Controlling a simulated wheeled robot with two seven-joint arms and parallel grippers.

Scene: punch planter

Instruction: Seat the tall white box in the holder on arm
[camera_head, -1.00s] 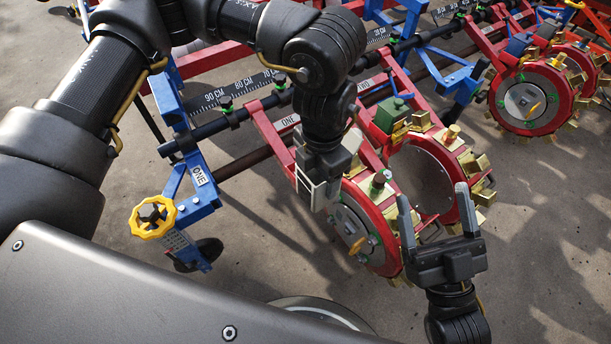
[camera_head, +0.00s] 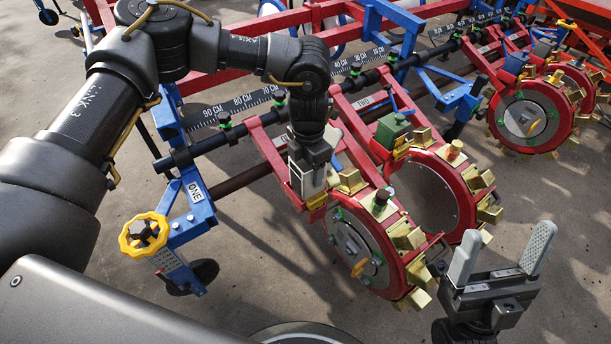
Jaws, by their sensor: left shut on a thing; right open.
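The tall white box (camera_head: 300,178) is between the fingers of my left gripper (camera_head: 311,162), which is shut on it. The box is about upright, with its upper part partly hidden by the gripper. Its lower end is at the red arm (camera_head: 268,146) of the nearer wheel unit, beside a small brass-coloured part (camera_head: 318,202). The holder is mostly hidden behind the box, so I cannot tell whether the box is inside it. My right gripper (camera_head: 500,248) is open and empty, with its fingers pointing up, to the right of the wheel units.
The nearer red wheel (camera_head: 350,245) has brass cups around its rim. A green box (camera_head: 392,130) sits on the neighbouring arm. A yellow handwheel (camera_head: 143,233) is at left. A scale bar (camera_head: 235,106) runs behind. Bare ground (camera_head: 560,230) lies at right.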

